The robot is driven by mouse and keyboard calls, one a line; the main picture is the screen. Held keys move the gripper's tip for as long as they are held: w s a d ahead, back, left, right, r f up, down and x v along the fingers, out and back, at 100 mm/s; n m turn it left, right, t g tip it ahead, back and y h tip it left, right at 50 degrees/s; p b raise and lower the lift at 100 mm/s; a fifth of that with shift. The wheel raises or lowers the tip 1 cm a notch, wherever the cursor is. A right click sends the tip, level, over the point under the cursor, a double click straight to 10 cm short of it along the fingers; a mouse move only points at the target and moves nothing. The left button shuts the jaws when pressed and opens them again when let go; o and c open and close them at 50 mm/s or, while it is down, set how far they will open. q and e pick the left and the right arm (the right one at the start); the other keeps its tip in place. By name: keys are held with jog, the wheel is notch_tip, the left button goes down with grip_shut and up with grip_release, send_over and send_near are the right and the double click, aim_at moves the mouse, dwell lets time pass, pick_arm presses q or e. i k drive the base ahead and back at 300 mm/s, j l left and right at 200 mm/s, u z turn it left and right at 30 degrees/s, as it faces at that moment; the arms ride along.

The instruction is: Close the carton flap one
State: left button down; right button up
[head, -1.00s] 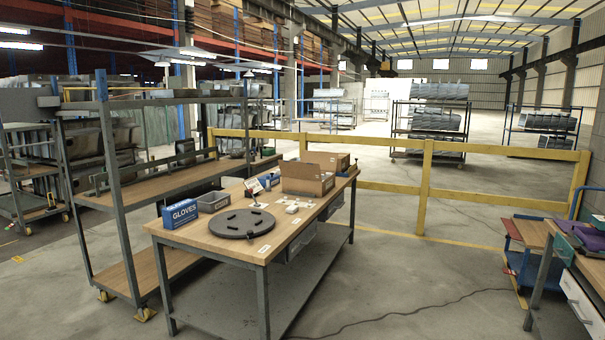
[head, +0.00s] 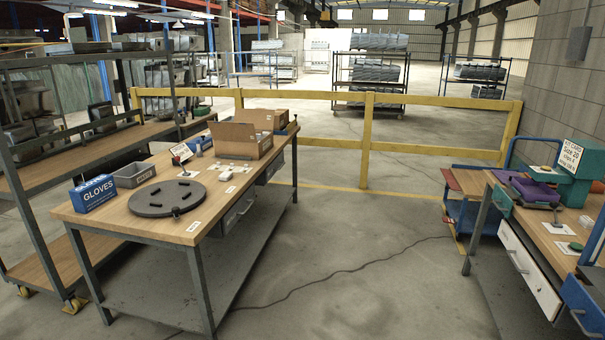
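An open cardboard carton (head: 250,148) stands towards the far end of the wooden workbench (head: 130,227). One carton flap (head: 230,135) stands up on its left side. A second cardboard box (head: 265,119) sits just behind it, and I cannot tell how its top stands. Neither of my grippers shows in the head view.
The workbench also holds a dark round plate (head: 167,198), a blue gloves box (head: 92,193) and a grey bin (head: 134,174). A shelf rack stands at left, a yellow railing (head: 420,143) behind. A second bench (head: 540,228) is at right; a cable (head: 340,272) crosses the open floor between.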

aim_at(237, 131)
jog(key=i, duration=0.95)
jog(key=i+u, duration=0.1)
jog(key=i, duration=0.9)
jog(key=i+l, duration=0.2)
jog(key=i, duration=0.75)
jog(key=i+l+u, duration=0.1)
jog(key=i, duration=0.85)
jog(key=i+u, duration=0.25)
jog(key=i+l, duration=0.05)
